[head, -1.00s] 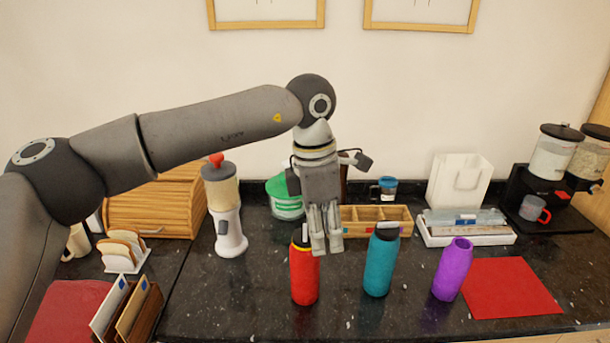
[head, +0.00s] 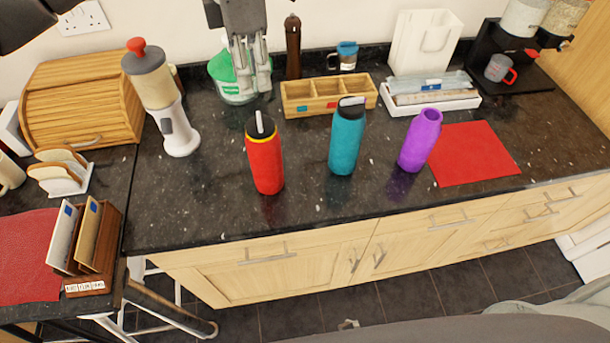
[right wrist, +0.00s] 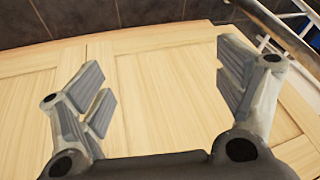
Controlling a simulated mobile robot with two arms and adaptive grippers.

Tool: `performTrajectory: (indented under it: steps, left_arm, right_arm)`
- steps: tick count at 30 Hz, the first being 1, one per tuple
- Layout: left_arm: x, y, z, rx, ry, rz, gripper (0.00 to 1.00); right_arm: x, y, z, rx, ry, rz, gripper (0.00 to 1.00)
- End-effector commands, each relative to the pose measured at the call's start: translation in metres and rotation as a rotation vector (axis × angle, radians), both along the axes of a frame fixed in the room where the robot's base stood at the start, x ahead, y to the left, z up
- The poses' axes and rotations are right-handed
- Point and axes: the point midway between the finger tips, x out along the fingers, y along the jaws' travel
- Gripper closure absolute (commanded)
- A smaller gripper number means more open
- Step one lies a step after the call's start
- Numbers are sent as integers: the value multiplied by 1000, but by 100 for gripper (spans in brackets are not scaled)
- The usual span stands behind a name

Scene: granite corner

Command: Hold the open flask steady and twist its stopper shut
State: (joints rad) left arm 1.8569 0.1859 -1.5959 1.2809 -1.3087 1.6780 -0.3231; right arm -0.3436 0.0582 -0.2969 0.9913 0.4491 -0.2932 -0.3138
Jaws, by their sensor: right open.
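A red flask (head: 265,165) with a black cap (head: 260,125) stands further left. No loose stopper can be made out. My left gripper (head: 252,84) points down behind the red flask in the picture, in front of a green-and-white tub, touching no flask. Its finger gap is unclear. My right gripper (right wrist: 160,88) is open and empty, facing the pale cabinet doors in the right wrist view.
A wooden divided box (head: 330,108) and a white tray (head: 434,105) stand behind the flasks. A red mat (head: 474,154) lies right of the purple flask. A white grinder (head: 179,134) and a letter rack (head: 104,256) stand left. The counter's front strip is clear.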

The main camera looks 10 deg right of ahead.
Motion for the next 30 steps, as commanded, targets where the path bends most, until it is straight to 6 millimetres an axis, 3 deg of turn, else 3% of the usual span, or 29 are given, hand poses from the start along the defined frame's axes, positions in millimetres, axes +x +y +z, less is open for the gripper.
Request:
performTrajectory:
  steps: [3, 9, 14, 19, 24, 27, 30]
  left_arm:
    - [0, 0, 0, -1, 0, 0, 64]
    - [0, 0, 0, -1, 0, 0, 64]
    - [0, 0, 0, -1, 0, 0, 64]
    - [0, 0, 0, -1, 0, 0, 64]
    - [0, 0, 0, -1, 0, 0, 64]
    - [0, 0, 0, -1, 0, 0, 64]
    - [0, 0, 0, -1, 0, 0, 64]
  right_arm:
    - [34, 47, 39, 122, -81, 8, 11]
    - [82, 119, 122, 337, -221, 32, 11]
    - [109, 168, 201, 513, -338, 57, 11]
    - [126, 207, 293, 704, -465, 82, 11]
    - [150, 212, 392, 835, -658, 129, 11]
    - [183, 173, 423, 779, -823, 197, 11]
    - [212, 132, 426, 675, -920, 247, 11]
